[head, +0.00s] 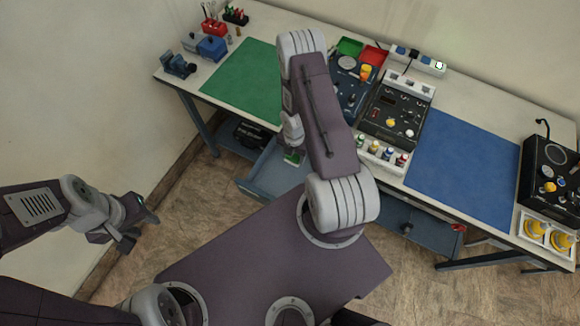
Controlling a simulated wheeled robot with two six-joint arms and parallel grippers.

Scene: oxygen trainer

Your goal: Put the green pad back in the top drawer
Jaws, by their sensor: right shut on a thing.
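A small green pad (291,159) shows over the open grey-blue drawer (262,190) under the left half of the bench. My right gripper (293,150) points down at the pad and is shut on it; my own arm hides most of the fingers. I cannot tell whether the pad touches the drawer floor. My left gripper (142,231) is open and empty, low at the left, away from the bench.
The bench carries a large green mat (245,82), a blue mat (462,165), control boxes (397,110) and small bottles (380,153). Another drawer or shelf (425,232) shows under the right half. A dark case (250,135) sits under the bench. The floor at left is clear.

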